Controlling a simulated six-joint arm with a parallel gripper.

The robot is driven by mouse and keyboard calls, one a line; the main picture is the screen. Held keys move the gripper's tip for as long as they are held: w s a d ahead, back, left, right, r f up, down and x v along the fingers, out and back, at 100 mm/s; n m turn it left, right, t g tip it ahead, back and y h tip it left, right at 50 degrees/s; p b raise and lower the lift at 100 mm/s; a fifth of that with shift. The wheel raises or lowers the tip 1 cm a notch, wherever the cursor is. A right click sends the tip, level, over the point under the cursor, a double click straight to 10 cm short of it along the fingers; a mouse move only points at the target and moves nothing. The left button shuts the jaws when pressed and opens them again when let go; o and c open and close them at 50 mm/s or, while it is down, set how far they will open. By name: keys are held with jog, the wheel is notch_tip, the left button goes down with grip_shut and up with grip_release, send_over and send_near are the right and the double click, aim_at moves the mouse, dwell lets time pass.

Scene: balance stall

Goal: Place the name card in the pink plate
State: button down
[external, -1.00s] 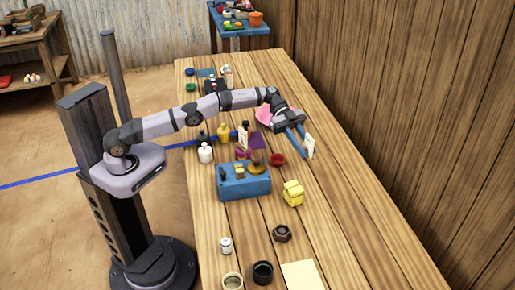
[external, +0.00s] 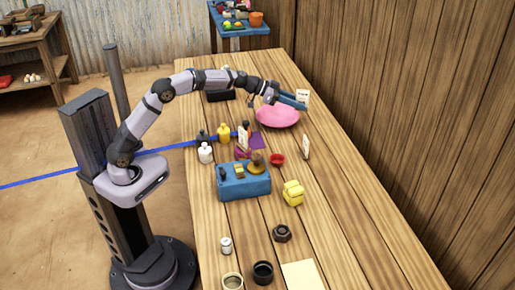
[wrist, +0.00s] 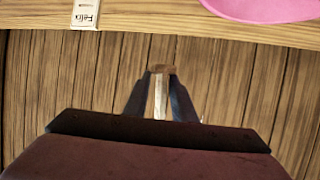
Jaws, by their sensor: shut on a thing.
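A small white name card (external: 303,95) is held at the tips of my gripper (external: 298,101), upright in the external view. In the wrist view the fingers close on a thin, pale piece with a wooden end (wrist: 160,92), seen edge-on. The pink plate (external: 277,119) lies on the table just below and left of the held card; the card is raised and apart from it. The plate's edge also shows at the top right of the wrist view (wrist: 265,8). Another card (external: 306,147) stands on the table nearer the camera; a card reading "Felix" (wrist: 85,14) shows in the wrist view.
A small red bowl (external: 277,160), blue box (external: 244,182) and yellow blocks (external: 293,193) are nearer. The table right of the plate is clear.

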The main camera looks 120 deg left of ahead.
aim_at(274, 121)
jog(key=s+a+n+g+y+b, duration=0.1)
jog(key=s+a+n+g+y, duration=0.1)
jog(key=s, duration=0.4)
jog(key=s+a+n+g+y+b, duration=0.1)
jog(key=s+a+n+g+y, duration=0.15)
jog(key=s, duration=0.45)
jog(key=shift+t, duration=0.55)
jog(key=f+b, duration=0.6)
jog(key=f, duration=0.1)
jog(key=f+b, duration=0.3)
jog(key=f, duration=0.1)
jog(key=shift+w+d+f, duration=0.15)
jog(key=shift+d, duration=0.25)
jog(key=c, duration=1.4)
grip_release()
notch_tip(274, 121, up, 7)
jog(key=p, duration=0.5)
jog(key=shift+p, duration=0.35)
